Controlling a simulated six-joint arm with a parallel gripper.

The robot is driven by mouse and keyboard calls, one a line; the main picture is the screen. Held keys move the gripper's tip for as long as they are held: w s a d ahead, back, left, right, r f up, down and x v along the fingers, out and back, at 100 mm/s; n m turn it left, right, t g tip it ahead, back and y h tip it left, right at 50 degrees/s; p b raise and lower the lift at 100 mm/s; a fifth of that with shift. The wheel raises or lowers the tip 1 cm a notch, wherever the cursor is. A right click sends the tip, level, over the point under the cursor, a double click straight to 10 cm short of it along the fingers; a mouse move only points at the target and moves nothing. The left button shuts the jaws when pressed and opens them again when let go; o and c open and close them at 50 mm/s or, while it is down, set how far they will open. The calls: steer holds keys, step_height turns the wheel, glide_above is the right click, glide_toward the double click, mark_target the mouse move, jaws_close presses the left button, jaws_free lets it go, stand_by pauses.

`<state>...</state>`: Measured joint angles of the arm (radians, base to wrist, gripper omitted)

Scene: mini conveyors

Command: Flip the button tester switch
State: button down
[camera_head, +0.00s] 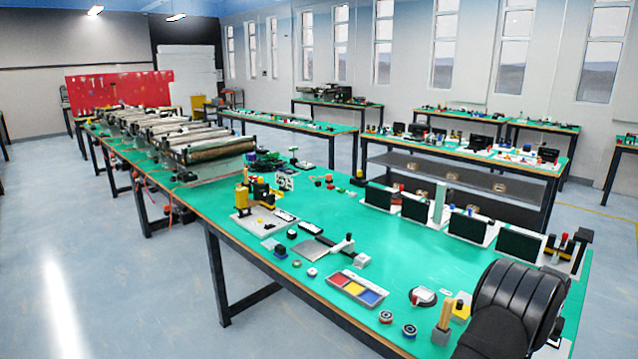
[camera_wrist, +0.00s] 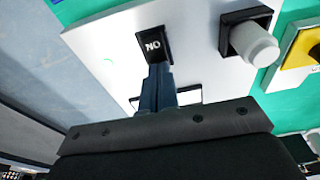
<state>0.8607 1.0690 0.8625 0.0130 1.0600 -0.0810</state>
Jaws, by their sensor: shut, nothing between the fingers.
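In the wrist view, a black square switch marked "NO" (camera_wrist: 153,44) sits on a white panel (camera_wrist: 105,62), which I take to be the button tester. My gripper (camera_wrist: 158,70) is shut, with its slim dark fingers together and nothing between them. The fingertips are at the lower edge of the switch in the picture; I cannot tell whether they touch it. A white round knob on a black base (camera_wrist: 250,42) stands to the right on the same panel. In the head view, my dark arm covers the lower right table corner, and the fingertips and switch are hidden.
In the head view, a tray of coloured squares (camera_head: 357,289), small round parts (camera_head: 410,331) and a grey block with a wooden peg (camera_head: 441,336) stand left of my arm.

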steer(key=shift+f, duration=0.15)
steer(key=shift+r, duration=3.55)
steer(key=shift+f, duration=0.1)
step_height(320, 180, down, 7)
steer(key=shift+r, duration=0.1)
steer(key=shift+r, duration=0.1)
